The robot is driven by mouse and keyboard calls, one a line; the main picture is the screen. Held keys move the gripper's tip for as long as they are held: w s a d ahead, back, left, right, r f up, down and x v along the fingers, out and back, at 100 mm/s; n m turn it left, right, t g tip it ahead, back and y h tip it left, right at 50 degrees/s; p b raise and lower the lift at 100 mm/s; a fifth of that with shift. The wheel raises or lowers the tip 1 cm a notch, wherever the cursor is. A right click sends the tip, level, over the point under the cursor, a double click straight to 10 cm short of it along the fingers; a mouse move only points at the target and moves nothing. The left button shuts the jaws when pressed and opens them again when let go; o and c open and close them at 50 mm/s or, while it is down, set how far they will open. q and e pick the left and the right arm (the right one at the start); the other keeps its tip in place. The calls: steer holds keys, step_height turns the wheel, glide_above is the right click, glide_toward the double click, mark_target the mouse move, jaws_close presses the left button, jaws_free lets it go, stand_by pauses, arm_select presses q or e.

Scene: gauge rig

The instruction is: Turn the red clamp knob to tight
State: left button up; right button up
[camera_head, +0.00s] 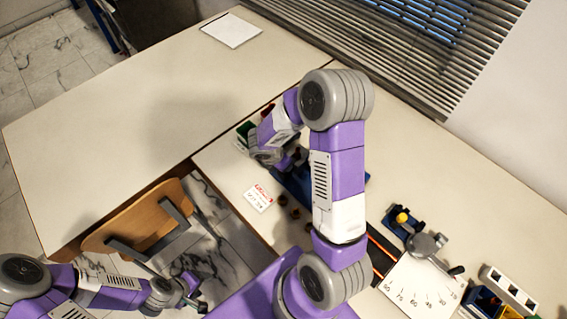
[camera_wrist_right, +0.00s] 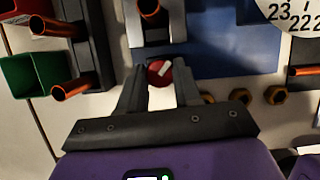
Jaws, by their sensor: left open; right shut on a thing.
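The red clamp knob (camera_wrist_right: 159,72) shows in the right wrist view with a pale mark on it that slants to the upper right. It sits at the lower end of a grey clamp bracket (camera_wrist_right: 153,38), by a blue base plate (camera_wrist_right: 235,60). My right gripper (camera_wrist_right: 160,84) has its two dark fingers on either side of the knob and is shut on it. In the head view the knob is hidden behind my right arm. My left gripper (camera_head: 193,293) is open and empty, low at the left, beyond the table edge.
Copper tubes (camera_wrist_right: 70,90) stick out of a dark rack left of the knob, with a green bin (camera_wrist_right: 20,85) beside it. Several brass nuts (camera_wrist_right: 275,95) lie at the right. A white printed card (camera_head: 258,197) lies near the table edge. The left table (camera_head: 110,130) is mostly clear.

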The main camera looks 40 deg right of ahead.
steer(key=m+g, duration=0.1)
steer(key=m, duration=0.3)
steer(key=shift+w+m+g, duration=0.15)
steer(key=shift+m+g, duration=0.15)
steer(key=shift+g, duration=0.1)
steer(key=shift+w+m+g+y+p, duration=0.1)
steer(key=shift+m+g+y+p, duration=0.25)
steer(key=shift+m, duration=0.9)
steer(key=shift+m+g+y+p, duration=0.15)
steer(key=shift+m+g, duration=0.3)
steer(key=shift+m, duration=0.8)
steer(key=o, duration=0.7)
steer(key=shift+o, duration=0.2)
steer(key=p+v, duration=0.1)
steer(key=v, duration=0.6)
steer(key=shift+r, duration=0.25)
steer(key=shift+w, duration=0.1)
